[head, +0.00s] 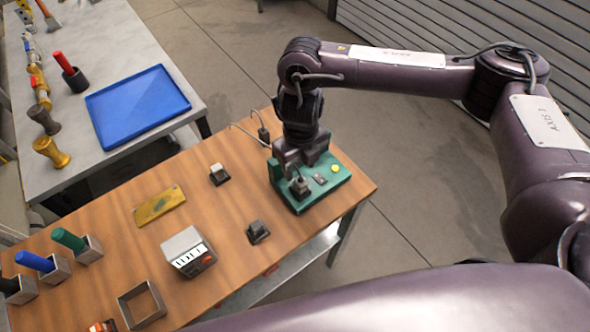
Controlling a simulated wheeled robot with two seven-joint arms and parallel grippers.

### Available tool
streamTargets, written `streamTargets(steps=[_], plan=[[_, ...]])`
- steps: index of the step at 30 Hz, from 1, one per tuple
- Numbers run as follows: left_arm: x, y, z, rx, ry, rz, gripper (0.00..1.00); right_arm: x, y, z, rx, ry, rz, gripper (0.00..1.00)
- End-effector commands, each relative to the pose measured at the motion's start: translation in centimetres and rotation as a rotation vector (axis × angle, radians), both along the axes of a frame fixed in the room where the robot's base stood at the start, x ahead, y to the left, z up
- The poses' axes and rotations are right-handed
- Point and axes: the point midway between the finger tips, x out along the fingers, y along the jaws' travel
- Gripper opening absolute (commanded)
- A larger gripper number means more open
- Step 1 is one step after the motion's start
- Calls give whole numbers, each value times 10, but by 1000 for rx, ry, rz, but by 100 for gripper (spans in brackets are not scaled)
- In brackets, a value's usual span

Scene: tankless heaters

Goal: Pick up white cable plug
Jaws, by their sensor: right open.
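A small block with a white top on a dark base (219,174) stands on the wooden table; it may be the white cable plug, but it is too small to be sure. My right gripper (298,171) points down over the green board (325,187) at the table's right end, to the right of that block and apart from it. It is open, just above a dark plug-like part (300,188) on the board; contact cannot be told. Its fingers hide part of the board. My left gripper is not in view.
A dark cabled part (263,134) is at the back edge. A blue tray (138,105) lies on the grey table.

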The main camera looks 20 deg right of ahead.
Motion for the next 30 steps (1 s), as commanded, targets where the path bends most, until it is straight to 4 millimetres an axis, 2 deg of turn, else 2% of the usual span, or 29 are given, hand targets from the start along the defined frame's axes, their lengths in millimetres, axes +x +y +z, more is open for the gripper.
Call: streamTargets(steps=[3, 9, 12, 16, 21, 24, 29, 30], plan=[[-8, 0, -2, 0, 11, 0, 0, -2, 0, -15, 0, 6, -1, 47], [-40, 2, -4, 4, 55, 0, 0, -2, -1, -26, 0, 5, -2, 47], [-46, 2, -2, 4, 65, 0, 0, -2, -2, -37, 0, 8, -3, 47], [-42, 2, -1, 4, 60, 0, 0, -2, -3, -53, 2, 7, -2, 47], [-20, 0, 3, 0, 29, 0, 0, -1, -3, -70, 0, 3, -2, 47], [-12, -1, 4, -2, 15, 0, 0, -1, -4, -73, 0, 2, -1, 47], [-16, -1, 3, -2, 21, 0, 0, -1, -3, -73, -1, 2, 0, 47], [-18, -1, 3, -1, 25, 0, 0, -1, -3, -73, -1, 2, 0, 43]])
